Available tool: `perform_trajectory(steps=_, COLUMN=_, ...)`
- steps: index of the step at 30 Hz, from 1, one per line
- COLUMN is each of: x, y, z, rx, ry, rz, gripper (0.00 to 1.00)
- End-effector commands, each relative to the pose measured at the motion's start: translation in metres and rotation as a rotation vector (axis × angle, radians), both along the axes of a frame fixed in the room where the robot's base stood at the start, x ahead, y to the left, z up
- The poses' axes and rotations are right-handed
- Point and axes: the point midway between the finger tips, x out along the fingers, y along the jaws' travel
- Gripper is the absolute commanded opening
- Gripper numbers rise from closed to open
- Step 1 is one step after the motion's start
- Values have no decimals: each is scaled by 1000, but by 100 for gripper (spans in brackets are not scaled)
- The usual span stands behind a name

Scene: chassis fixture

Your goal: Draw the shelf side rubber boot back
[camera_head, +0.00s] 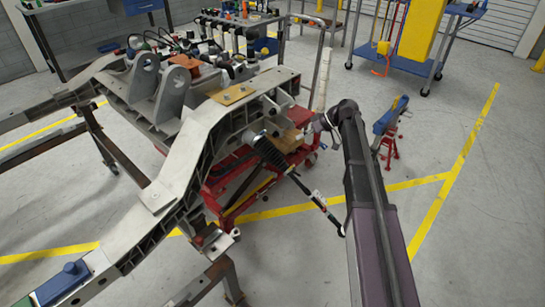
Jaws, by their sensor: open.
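A black ribbed rubber boot (271,152) sits on a rod at the right flank of the grey chassis frame (190,150). The rod (318,199) slopes down and right from the boot, with red and white marks near its lower end. My gripper (312,132) is up and to the right of the boot, apart from it in the picture. It is small here and partly hidden by my own arm; its jaws look open and empty. Whether another boot sits on the far side of the chassis, I cannot tell.
A red wheeled stand (232,190) is under the chassis. A tan block (286,141) lies beside the boot. A blue-topped stand with red legs (390,122) is right of my arm. A loaded shelf cart (240,22) stands behind.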

Motion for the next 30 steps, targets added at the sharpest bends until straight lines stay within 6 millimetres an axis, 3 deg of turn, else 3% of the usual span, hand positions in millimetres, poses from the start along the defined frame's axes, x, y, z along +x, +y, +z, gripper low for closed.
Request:
perform_trajectory(steps=14, x=-1, y=9, z=-9, rx=-2, ry=1, rz=-1, gripper=100)
perform_trajectory(steps=30, x=-5, y=56, z=-48, rx=-2, ry=2, rz=-2, gripper=100)
